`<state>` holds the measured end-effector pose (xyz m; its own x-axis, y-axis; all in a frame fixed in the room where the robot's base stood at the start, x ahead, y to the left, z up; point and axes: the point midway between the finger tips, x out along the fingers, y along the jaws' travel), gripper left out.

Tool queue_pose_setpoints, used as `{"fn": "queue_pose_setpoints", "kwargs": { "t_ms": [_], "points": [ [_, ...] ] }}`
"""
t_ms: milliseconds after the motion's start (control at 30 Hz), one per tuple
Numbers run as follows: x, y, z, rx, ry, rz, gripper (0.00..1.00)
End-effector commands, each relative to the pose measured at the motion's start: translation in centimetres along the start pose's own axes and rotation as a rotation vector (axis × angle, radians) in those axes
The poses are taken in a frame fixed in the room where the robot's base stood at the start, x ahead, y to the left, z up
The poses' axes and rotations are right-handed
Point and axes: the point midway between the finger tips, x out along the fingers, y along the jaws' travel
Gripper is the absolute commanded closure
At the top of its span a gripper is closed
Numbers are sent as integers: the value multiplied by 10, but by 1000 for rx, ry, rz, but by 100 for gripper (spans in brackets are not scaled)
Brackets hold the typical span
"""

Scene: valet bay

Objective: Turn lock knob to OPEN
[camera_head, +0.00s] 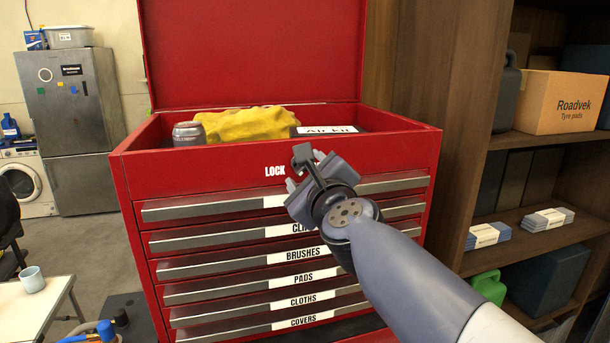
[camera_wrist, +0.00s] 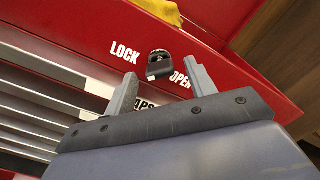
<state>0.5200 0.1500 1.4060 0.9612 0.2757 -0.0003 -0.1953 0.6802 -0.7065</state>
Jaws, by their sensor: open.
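The lock knob (camera_wrist: 159,64) is a small dark knob on the red front panel of the tool chest (camera_head: 200,170). In the wrist view it sits between the white words LOCK (camera_wrist: 125,52) and OPEN (camera_wrist: 181,79). In the head view my gripper hides the knob, and only LOCK (camera_head: 275,171) shows beside it. My gripper (camera_wrist: 160,83) is open and empty. Its two fingers point at the panel, one to each side below the knob in the wrist view. I cannot tell whether they touch the panel.
The chest's lid is raised. Its top tray holds a yellow cloth (camera_head: 240,124), a can (camera_head: 189,134) and an Air kit box (camera_head: 329,130). Labelled drawers with metal handles (camera_head: 200,208) lie below the knob. A wooden shelf (camera_head: 465,130) stands close on the right.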

Motion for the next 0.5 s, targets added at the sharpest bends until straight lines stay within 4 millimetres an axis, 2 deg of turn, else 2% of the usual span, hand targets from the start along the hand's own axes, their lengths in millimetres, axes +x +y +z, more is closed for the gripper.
{"fn": "queue_pose_setpoints", "kwargs": {
  "t_ms": [200,500],
  "points": [
    [12,0,0,0,0,0,47],
    [13,0,0,-1,0,0,48]
  ]
}}
